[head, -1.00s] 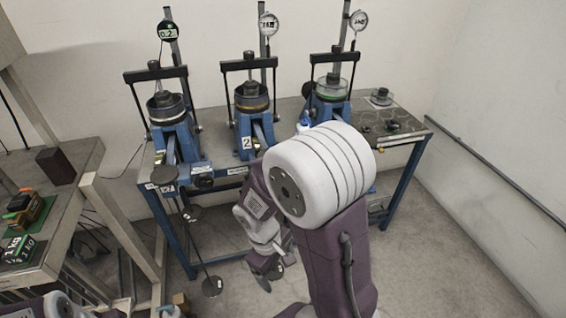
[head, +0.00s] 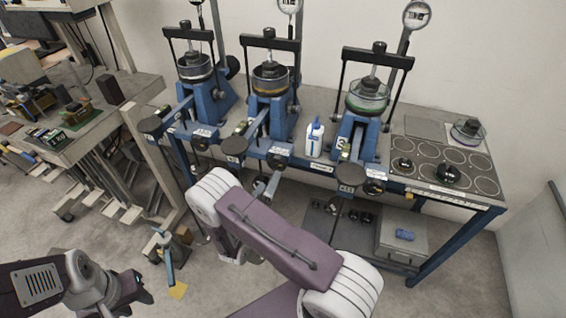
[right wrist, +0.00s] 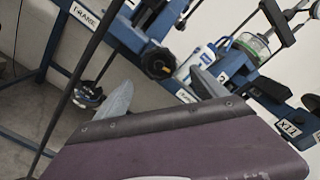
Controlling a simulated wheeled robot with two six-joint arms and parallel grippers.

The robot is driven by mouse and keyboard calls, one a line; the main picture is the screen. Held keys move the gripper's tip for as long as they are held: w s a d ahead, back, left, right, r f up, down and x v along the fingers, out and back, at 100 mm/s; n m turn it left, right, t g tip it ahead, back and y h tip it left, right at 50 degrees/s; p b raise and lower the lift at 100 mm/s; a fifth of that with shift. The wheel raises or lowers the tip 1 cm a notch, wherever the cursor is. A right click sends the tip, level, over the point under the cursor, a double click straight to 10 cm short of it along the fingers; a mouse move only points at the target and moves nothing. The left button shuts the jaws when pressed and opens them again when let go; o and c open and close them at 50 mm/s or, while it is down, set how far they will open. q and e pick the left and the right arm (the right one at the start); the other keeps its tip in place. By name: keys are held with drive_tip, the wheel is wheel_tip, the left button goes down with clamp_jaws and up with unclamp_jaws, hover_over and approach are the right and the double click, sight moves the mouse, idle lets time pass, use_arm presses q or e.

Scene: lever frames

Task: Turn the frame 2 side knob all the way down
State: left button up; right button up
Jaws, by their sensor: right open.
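Three blue lever frames stand in a row on the bench. Frame 2 (head: 268,105) is the middle one. Its black round side knob (head: 277,160) is on the front edge of the bench. The knob also shows in the right wrist view (right wrist: 157,62), upper centre, with the white bottle to its right. My right gripper (head: 265,187) is partly hidden behind my arm, just below and in front of the knob. In the right wrist view its two grey fingertips (right wrist: 160,92) are apart and empty, short of the knob. My left gripper (head: 135,288) is low at the left, away from the bench; its jaws are unclear.
A white bottle with a blue cap (head: 314,138) stands between frames 2 and 3. Frame 3 (head: 362,125) stands at the right. A wooden rack (head: 140,125) is at the left.

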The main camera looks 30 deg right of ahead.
sight(276, 166)
drive_tip(key=b+x, duration=0.2)
drive_tip(key=x, duration=0.7)
drive_tip(key=shift+w+d, duration=0.25)
drive_tip(key=shift+w, duration=0.1)
drive_tip(key=c, duration=0.4)
clamp_jaws()
drive_tip(key=shift+d, duration=0.15)
